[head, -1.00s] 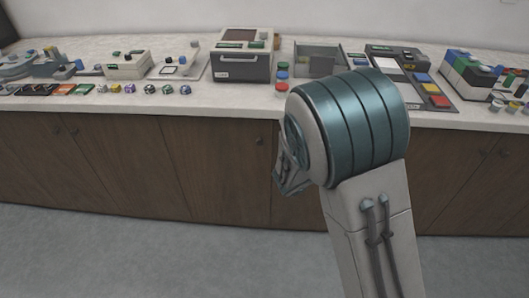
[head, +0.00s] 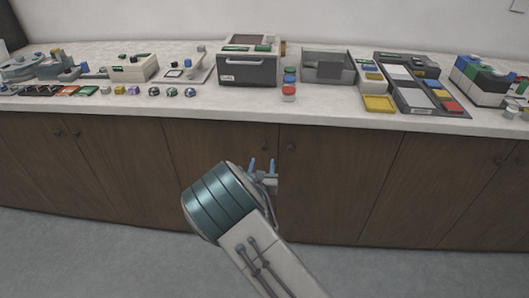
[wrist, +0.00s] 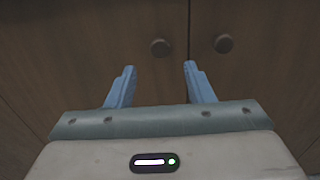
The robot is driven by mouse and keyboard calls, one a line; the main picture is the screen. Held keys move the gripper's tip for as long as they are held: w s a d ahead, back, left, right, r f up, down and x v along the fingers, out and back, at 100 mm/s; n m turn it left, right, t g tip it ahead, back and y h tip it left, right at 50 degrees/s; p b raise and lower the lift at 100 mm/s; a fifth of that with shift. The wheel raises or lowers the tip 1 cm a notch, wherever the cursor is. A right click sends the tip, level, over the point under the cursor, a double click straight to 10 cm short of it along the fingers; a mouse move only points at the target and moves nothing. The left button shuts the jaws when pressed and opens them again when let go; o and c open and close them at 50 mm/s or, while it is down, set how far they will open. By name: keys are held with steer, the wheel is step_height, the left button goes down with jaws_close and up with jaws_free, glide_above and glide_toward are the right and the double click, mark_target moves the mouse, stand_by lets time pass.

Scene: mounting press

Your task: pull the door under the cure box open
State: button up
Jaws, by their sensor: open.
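The cure box (head: 248,70), a dark grey case with a front handle and a small label, stands on the counter in the head view. Below it is a brown wooden cabinet door (head: 228,143), flush with its neighbour. Its round dark knob (wrist: 160,47) shows in the wrist view, left of the seam between two doors. My gripper (head: 262,164) is in front of this door. In the wrist view its blue fingers (wrist: 159,68) are open and empty, and the knob appears just beyond the gap between the tips. I see no contact with the knob.
The neighbouring door (head: 325,180) has its own knob (wrist: 224,43) close to the right of the seam. The counter edge (head: 330,124) overhangs above. Jars (head: 289,92), trays and small parts stand on the counter. The grey floor in front is clear.

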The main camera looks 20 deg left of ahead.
mark_target(265, 149)
steer(key=x, duration=0.7)
steer(key=shift+w+b, duration=0.25)
steer(key=shift+b, duration=0.05)
jaws_close()
steer(key=shift+s, duration=0.15)
